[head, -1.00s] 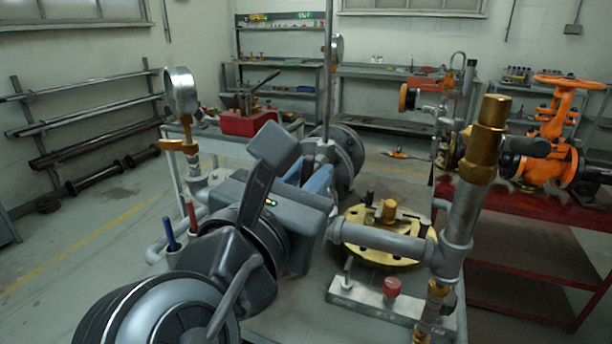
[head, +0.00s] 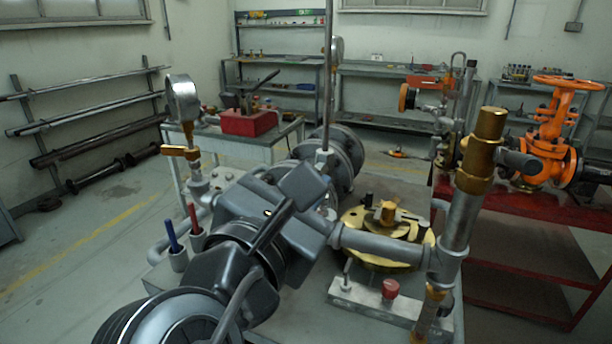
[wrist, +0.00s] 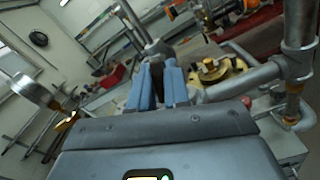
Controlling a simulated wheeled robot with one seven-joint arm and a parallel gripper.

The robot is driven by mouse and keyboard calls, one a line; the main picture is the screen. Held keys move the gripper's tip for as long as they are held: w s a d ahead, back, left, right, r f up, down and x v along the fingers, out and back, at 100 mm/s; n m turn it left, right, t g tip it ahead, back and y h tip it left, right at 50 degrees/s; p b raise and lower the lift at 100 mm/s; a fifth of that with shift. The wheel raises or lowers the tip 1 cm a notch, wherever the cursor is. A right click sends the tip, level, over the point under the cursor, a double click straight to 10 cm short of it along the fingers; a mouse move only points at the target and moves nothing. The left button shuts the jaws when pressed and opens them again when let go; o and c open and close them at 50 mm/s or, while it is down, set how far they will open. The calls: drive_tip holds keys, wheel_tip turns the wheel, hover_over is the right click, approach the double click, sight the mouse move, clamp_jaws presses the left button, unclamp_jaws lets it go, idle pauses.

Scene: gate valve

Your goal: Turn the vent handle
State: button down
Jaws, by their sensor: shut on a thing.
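My gripper (wrist: 159,78) has two blue fingers closed around a dark brown upright piece (wrist: 156,72), which seems to be the vent handle; only a narrow strip of it shows between the fingers. In the head view my gripper's body covers the fingers and the held piece. The grey valve body (head: 345,150) with its round flanges and tall bare stem (head: 328,75) stands just beyond my gripper. The stem also shows in the wrist view (wrist: 128,17), tilted and rising just left of the fingertips.
A pressure gauge (head: 183,98) with a brass lever (head: 180,151) stands left. A grey pipe (head: 380,243) and brass-topped riser (head: 465,200) stand close on the right. A brass flange (head: 405,262) lies behind the pipe. Red and blue markers (head: 172,235) stand at front left.

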drive_tip(key=m+p, duration=0.1)
drive_tip(key=m, duration=0.1)
drive_tip(key=shift+m, duration=0.4)
drive_tip(key=m, duration=0.3)
drive_tip(key=shift+m, duration=0.4)
drive_tip(key=m, duration=0.3)
drive_tip(key=shift+f, duration=0.1)
drive_tip(key=shift+m+b, duration=0.6)
drive_tip(key=shift+m, duration=1.6)
drive_tip(key=c, duration=1.2)
unclamp_jaws()
drive_tip(key=shift+b+v, duration=0.55)
drive_tip(key=shift+v, duration=3.35)
